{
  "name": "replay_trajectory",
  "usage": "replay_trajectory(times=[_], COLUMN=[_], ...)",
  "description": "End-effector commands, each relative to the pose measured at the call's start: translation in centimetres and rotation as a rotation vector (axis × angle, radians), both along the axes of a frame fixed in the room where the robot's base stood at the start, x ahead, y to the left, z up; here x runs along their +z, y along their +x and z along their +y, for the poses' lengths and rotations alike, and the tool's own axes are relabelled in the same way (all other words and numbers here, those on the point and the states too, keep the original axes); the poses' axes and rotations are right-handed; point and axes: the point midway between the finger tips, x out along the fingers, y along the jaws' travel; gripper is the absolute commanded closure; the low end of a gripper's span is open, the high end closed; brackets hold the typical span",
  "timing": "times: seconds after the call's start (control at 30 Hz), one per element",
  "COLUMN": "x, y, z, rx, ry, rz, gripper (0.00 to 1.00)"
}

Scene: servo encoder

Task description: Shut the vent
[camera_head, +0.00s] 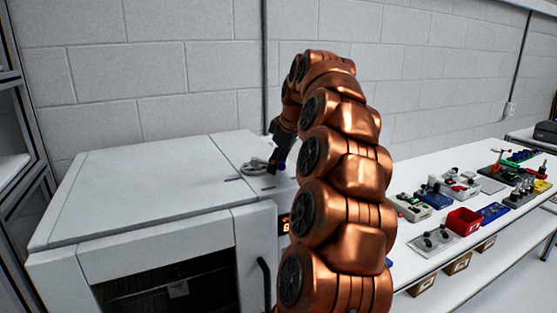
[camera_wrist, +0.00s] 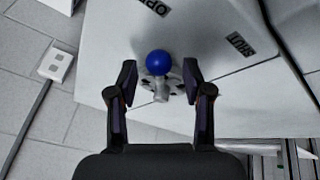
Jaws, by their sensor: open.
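The vent is a round grey disc (camera_wrist: 182,84) with a short lever tipped by a blue ball (camera_wrist: 158,62). It sits on top of the white oven-like cabinet (camera_head: 140,185), and part of its grey disc (camera_head: 254,167) shows in the head view. One dark label (camera_wrist: 152,6), cut off by the frame edge, appears to read OPEN. Another label (camera_wrist: 240,43) appears to read SHUT. The ball is nearer the OPEN label. My gripper (camera_wrist: 158,70) is open, with its fingertips on either side of the ball and visible gaps. Contact is not visible.
My copper arm hides part of the cabinet's right side. A brick wall (camera_head: 160,75) stands behind. The cabinet top left of the vent is clear.

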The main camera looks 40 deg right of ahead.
Motion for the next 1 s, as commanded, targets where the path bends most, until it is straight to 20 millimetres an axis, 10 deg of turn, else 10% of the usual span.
replay_trajectory(times=[0.23, 0.7, 1.0], x=[0.02, 0.04, 0.06], y=[0.01, 0.01, 0.02], z=[-0.02, -0.02, -0.02], rx=[0.0, -0.001, 0.0], ry=[-0.001, -0.001, -0.001], rz=[-0.001, -0.002, -0.003], gripper=[0.5, 0.99, 1.0])
